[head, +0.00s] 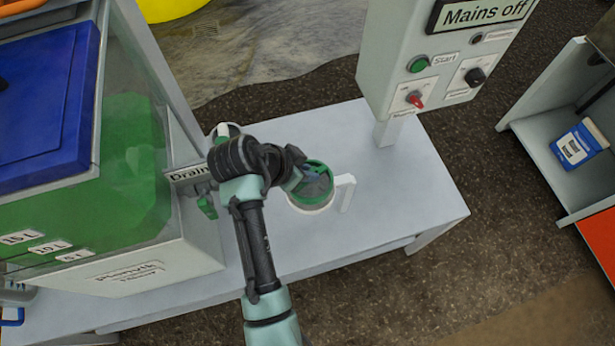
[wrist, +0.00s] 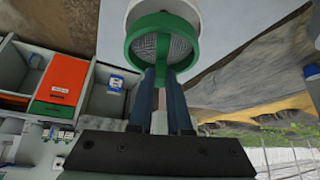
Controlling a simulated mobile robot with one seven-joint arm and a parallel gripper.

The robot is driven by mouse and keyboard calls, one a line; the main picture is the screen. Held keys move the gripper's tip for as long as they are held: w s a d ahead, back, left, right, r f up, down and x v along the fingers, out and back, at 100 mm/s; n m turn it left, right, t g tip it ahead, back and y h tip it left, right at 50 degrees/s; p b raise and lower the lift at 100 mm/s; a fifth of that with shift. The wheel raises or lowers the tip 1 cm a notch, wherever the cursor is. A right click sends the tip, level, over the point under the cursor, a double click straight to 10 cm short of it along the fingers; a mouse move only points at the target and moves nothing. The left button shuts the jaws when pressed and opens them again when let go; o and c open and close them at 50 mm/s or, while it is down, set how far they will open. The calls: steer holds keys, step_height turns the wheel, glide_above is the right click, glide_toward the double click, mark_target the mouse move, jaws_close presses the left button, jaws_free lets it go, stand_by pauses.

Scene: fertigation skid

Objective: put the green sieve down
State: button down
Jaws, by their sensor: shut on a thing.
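The green sieve (head: 319,186), a round green rim with a grey mesh, sits over the mouth of a white jug (head: 312,209) on the grey bench. The jug's handle points right. My gripper (wrist: 163,80) is shut on the sieve's green handle, and the sieve (wrist: 162,48) shows just beyond the fingertips in the wrist view. The white jug (wrist: 172,8) is partly behind it there. In the head view my wrist hides the grip itself. I cannot tell whether the sieve rests on the jug's rim or hovers just above it.
The grey bench (head: 410,200) is clear to the right of the jug. A control box (head: 440,70) on a post stands at the back. A tank with green liquid (head: 130,170), a drain valve (head: 207,205) and a blue lid (head: 45,90) are on the left.

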steer(key=shift+f, duration=2)
steer(key=shift+f, duration=0.15)
steer(key=c, duration=0.9)
jaws_free()
steer(key=shift+o, duration=0.2)
steer(key=shift+r, duration=0.2)
